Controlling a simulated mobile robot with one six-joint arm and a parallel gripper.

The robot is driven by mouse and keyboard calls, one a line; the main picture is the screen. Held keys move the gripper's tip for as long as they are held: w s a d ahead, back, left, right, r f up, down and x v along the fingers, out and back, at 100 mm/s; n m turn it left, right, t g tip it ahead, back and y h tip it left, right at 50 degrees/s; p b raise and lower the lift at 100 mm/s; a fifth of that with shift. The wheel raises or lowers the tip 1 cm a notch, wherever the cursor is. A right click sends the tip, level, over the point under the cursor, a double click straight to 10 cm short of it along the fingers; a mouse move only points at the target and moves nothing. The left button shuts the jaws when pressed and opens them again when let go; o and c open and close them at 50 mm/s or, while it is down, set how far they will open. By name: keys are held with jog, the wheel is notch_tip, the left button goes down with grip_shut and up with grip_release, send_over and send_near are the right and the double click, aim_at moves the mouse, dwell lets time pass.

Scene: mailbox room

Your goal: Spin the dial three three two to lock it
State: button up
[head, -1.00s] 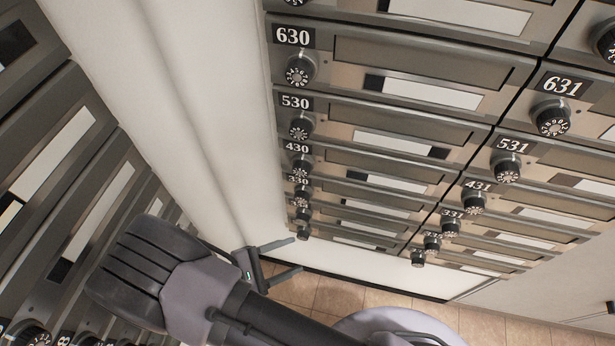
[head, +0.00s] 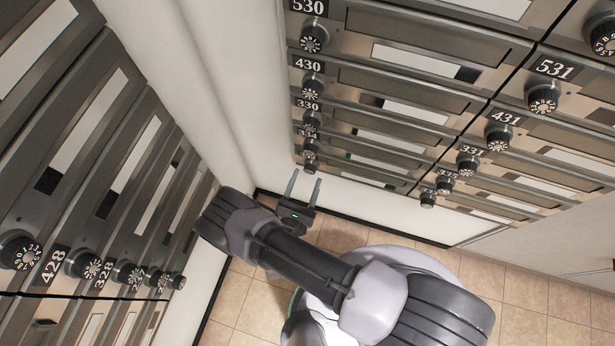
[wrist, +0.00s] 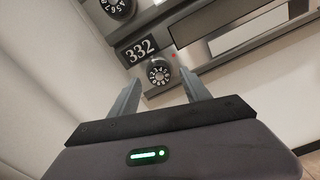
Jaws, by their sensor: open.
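The box labelled 332 (wrist: 139,50) shows in the wrist view, with its dark round dial (wrist: 158,73) beside and below the label. The dial has white digits around its rim and stays on the door. My gripper (wrist: 160,78) is open, its two grey fingers on either side of the dial in the picture. The dial appears ahead of the fingertips; I cannot tell whether they touch it. In the head view, my gripper (head: 305,176) is just below the lowest dial (head: 310,167) of the left column.
A red dot (wrist: 173,56) shows on the box front near the dial. A second wall of boxes (head: 90,160) stands at the left, with a white wall (head: 215,110) between. Tiled floor (head: 500,285) is open below. Another dial (wrist: 118,6) sits above label 332.

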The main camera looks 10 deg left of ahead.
jog(key=shift+w, duration=1.05)
grip_shut()
jog(key=shift+m, duration=0.3)
